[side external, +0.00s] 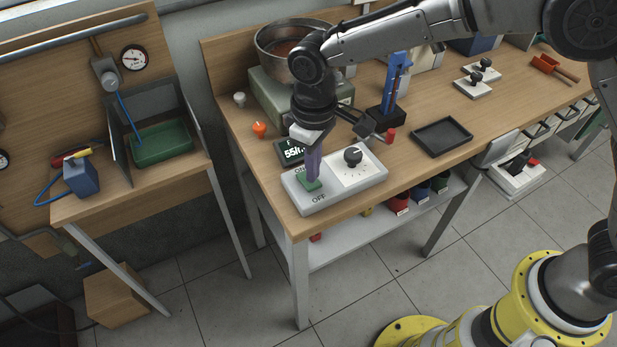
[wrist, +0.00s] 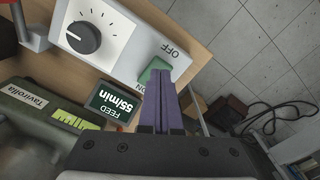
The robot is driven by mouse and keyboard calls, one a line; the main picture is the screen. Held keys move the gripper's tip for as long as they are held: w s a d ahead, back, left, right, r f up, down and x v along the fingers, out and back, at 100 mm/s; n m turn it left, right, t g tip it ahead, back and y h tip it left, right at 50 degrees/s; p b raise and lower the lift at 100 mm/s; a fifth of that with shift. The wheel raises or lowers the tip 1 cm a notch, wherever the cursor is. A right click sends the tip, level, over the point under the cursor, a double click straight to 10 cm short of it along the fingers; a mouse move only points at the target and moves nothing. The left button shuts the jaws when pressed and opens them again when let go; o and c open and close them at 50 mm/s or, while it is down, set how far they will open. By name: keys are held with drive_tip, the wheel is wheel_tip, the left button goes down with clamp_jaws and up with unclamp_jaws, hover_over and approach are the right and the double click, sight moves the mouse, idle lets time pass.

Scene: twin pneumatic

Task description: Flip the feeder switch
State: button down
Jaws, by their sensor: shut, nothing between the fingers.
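The feeder switch is a green rocker (side external: 309,184) on a light grey control box (side external: 333,198), between the labels ON and OFF. In the wrist view the green rocker (wrist: 154,70) lies just beyond my purple fingertips. My gripper (side external: 313,178) points down at the rocker with its fingers together and empty. The fingertips are at or very near the ON side; I cannot tell if they touch it. In the wrist view the gripper (wrist: 160,88) partly hides the ON label and the rocker's near edge. A black dial (wrist: 83,37) sits on the same box.
A small display (wrist: 112,103) reading "FEED 55/min" stands beside the box. A red-capped post (side external: 390,134), a blue stand (side external: 394,90), a black tray (side external: 441,137) and a metal bowl feeder (side external: 285,50) are nearby. An orange knob (side external: 259,129) is at left.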

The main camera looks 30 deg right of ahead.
drive_tip(key=shift+f, duration=1.05)
idle(0.4)
drive_tip(key=shift+r, duration=3.55)
